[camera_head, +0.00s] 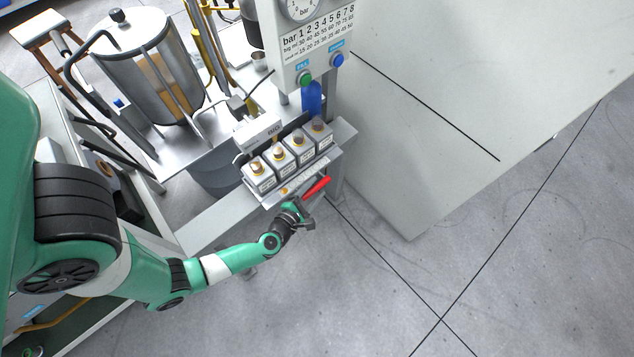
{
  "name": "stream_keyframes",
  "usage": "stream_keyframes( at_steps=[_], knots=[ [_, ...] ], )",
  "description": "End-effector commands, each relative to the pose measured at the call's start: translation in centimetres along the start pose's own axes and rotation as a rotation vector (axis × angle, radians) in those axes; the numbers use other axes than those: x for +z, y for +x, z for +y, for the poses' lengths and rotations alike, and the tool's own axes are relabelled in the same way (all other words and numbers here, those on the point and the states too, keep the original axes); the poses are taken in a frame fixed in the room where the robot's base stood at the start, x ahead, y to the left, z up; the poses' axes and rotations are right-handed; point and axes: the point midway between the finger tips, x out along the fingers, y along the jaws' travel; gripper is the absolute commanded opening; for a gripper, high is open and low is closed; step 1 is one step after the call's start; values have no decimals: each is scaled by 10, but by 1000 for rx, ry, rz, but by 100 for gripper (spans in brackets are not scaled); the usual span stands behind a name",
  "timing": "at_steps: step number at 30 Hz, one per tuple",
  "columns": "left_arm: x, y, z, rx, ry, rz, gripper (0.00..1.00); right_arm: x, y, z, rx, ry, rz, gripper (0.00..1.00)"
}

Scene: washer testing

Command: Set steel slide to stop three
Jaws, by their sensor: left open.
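A pale metal strip with fine marks (308,174), which looks like the steel slide's scale, runs along the front edge of the fixture. A small orange spot (284,191) shows at its left end. A red handle (317,187) sticks out in front of the strip. My left gripper (298,212) is open, just below and left of the red handle. I cannot tell whether it touches the handle. The slide itself and its stop marks are too small to read, and the gripper partly covers this area. My right gripper is out of view.
Several grey blocks with brass or dark tops (279,156) stand in a row behind the strip. A white panel with a gauge and pressure table (318,40) carries a green button (305,80) and a blue button (337,60). A steel tank (148,70) stands back left. Floor at front right is clear.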

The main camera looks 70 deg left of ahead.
Motion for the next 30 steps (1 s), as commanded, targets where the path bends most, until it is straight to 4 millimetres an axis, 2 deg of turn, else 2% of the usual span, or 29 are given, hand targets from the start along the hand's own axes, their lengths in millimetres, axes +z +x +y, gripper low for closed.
stream_keyframes(
  at_steps=[4, 12, 14, 22, 30],
  knots=[
    [-1, 14, 0, 2, -1, 1, 56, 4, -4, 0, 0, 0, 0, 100],
    [0, 16, 1, -1, 0, -1, 56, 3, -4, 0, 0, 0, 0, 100],
    [0, 16, 1, 0, 0, -1, 48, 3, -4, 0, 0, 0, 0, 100],
    [0, 16, 1, 0, 0, 0, 0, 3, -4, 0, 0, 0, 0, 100],
    [0, 16, 1, 0, 0, 0, 0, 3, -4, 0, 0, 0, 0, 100]
  ],
)
